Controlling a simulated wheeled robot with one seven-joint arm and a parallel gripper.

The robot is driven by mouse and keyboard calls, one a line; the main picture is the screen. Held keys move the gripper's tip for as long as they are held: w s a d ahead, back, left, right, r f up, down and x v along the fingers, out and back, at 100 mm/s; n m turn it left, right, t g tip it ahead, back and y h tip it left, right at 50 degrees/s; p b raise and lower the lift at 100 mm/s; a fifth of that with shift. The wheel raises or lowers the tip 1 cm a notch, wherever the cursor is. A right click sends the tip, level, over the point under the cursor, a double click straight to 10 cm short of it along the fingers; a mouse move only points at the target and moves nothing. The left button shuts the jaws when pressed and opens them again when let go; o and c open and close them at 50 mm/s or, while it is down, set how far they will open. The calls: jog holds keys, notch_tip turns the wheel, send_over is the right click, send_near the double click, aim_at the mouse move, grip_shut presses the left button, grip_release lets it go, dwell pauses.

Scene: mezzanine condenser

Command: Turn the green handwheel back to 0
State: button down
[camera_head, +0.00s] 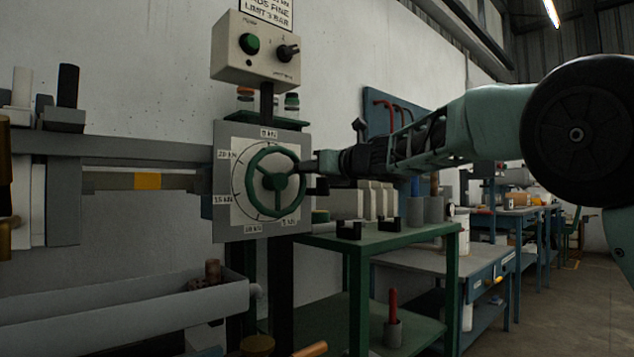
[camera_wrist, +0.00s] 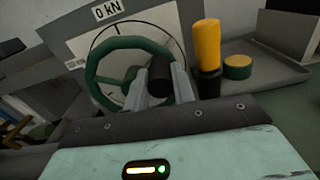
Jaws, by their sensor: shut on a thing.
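The green handwheel (camera_head: 275,182) has three spokes and sits in front of a round white dial on a grey plate (camera_head: 222,222). The dial has a "0 kN" label at the top (camera_head: 268,133) and other kN labels around it. My gripper (camera_head: 308,167) reaches in from the right to the wheel's upper right rim. In the wrist view the handwheel (camera_wrist: 100,72) is behind my gripper (camera_wrist: 158,88), whose fingers are shut on a dark round knob (camera_wrist: 160,75) at the rim. The "0 kN" label (camera_wrist: 113,9) shows there too. I cannot make out a pointer reading.
A control box (camera_head: 252,50) with a green button and black knob stands above the dial. A green table (camera_head: 390,238) is below my arm at the right. A grey trough (camera_head: 130,310) is lower left.

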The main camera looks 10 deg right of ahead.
aim_at(281, 153)
jog(key=n, duration=0.1)
jog(key=a+r+n+b, duration=0.1)
jog(key=shift+s+n, duration=0.3)
jog(key=shift+n, duration=0.1)
jog(key=n, duration=0.1)
jog(key=a+r+n+b, duration=0.1)
jog(key=shift+s+n, duration=0.35)
jog(key=shift+n, duration=0.05)
jog(key=shift+s+a+r+n+b, duration=0.15)
jog(key=shift+s+a+n+b, duration=0.25)
jog(key=shift+n, duration=0.5)
jog(key=shift+s+a+r+n+b, duration=0.2)
jog(key=shift+a+n+b, duration=0.35)
jog(key=shift+n, duration=0.35)
jog(key=shift+s+a+r+n+b, duration=0.15)
jog(key=shift+s+a+n+b, duration=0.15)
jog(key=shift+n+b, duration=0.45)
jog(key=shift+n, duration=0.25)
jog(key=c, duration=1.2)
grip_release()
jog(key=shift+a, duration=0.1)
jog(key=shift+o, duration=0.2)
